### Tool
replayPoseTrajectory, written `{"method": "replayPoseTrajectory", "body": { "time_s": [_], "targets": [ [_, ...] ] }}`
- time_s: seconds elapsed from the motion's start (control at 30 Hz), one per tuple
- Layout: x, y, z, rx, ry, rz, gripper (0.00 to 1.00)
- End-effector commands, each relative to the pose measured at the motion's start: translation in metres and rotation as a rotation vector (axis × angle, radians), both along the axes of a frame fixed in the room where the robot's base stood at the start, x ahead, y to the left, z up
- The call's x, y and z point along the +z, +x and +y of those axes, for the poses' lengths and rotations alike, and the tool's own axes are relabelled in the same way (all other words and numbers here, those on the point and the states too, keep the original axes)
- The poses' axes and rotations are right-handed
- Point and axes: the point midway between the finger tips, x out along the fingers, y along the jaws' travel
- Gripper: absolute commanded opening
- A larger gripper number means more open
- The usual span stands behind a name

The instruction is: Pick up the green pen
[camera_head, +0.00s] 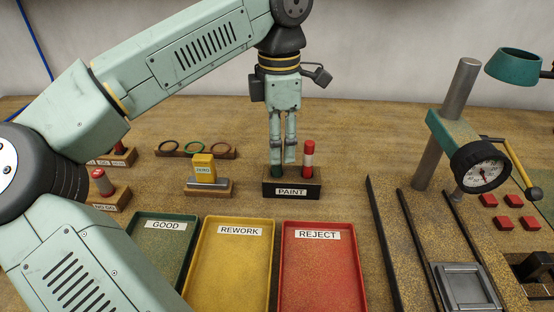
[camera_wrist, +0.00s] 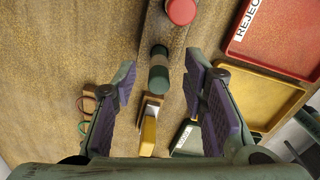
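The green pen (camera_wrist: 159,72) stands upright in the dark wooden PAINT holder (camera_head: 300,192). My gripper (camera_head: 283,155) points down at the pen and is open, with purple pads (camera_wrist: 160,80) apart on both sides. No contact with the pen is visible. The red pen (camera_head: 308,155) stands to the right in the same holder.
GOOD (camera_head: 151,240), REWORK (camera_head: 205,257) and REJECT (camera_head: 290,265) trays lie in front of the holder. A yellow-topped ZERO block (camera_head: 204,170) stands to the left, with rings (camera_head: 194,149) behind it.

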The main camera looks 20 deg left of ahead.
Motion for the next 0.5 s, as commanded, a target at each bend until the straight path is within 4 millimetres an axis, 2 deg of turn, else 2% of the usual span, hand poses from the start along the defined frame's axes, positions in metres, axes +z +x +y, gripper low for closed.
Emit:
{"method": "replayPoseTrajectory", "body": {
  "time_s": [0.3, 0.5],
  "targets": [
    [-0.042, -0.002, 0.004, 0.001, 0.0, 0.002, 0.39],
    [-0.047, -0.002, 0.003, 0.001, 0.0, -0.001, 0.39]
  ]
}}
